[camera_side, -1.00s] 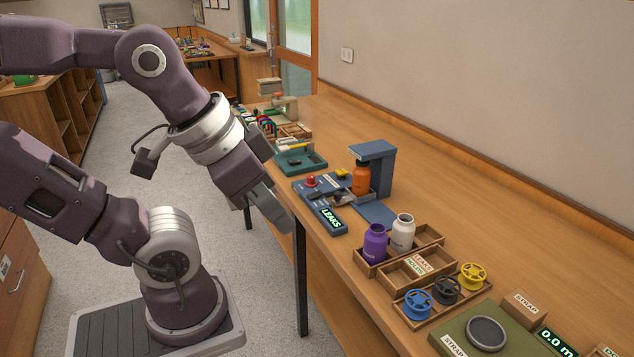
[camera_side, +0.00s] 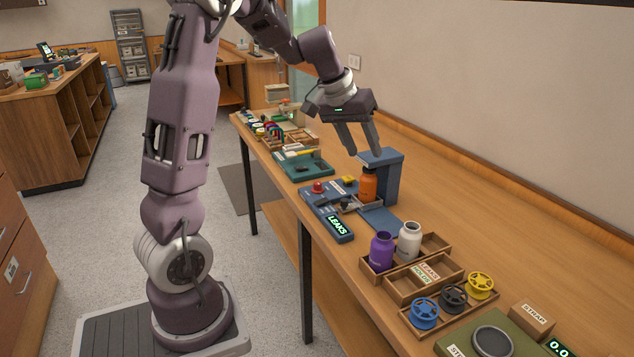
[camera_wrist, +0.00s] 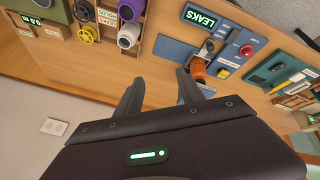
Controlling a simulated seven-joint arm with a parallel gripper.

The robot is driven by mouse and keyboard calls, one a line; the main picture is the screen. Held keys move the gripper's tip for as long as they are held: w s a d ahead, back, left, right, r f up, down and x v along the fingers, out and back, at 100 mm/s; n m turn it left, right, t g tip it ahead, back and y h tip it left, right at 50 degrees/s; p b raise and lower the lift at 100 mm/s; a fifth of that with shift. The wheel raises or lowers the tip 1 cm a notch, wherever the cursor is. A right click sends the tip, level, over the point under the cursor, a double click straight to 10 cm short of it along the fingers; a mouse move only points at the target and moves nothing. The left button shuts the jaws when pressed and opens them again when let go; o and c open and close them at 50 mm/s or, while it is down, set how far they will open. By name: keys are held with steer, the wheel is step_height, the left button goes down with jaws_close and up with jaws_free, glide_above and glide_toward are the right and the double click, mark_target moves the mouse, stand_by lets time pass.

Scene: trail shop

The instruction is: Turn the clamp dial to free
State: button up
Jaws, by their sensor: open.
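A blue test station on the bench has a tall blue post (camera_side: 394,180). An orange bottle (camera_side: 368,186) stands upright at the post, with grey clamp parts beside it; it also shows in the wrist view (camera_wrist: 199,70). A small yellow knob (camera_side: 348,180) sits on the station near the bottle, and it shows in the wrist view too (camera_wrist: 223,73). I cannot tell for sure that it is the clamp dial, nor read its setting. My gripper (camera_side: 365,152) is open and empty, fingers downward, seemingly above the post; in the wrist view its fingers (camera_wrist: 160,80) are apart.
The station has a red button (camera_side: 318,187) and a display reading LEAKS (camera_side: 338,226). Purple (camera_side: 382,250) and white (camera_side: 409,240) bottles stand in a wooden tray to the right. A teal tray (camera_side: 302,164) lies to the left. The bench behind the station is clear.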

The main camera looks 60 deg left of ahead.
steer(key=w+a+f+n+y, duration=0.1)
steer(key=w+a+f, duration=0.1)
steer(key=a+f, duration=0.6)
steer(key=n+g+y, duration=0.2)
glide_toward(317, 183)
steer(key=x, duration=0.8)
steer(key=shift+a, duration=0.1)
steer(key=shift+w+a+f, duration=0.1)
steer(key=shift+w+f, duration=0.05)
steer(key=shift+f, duration=0.2)
jaws_close()
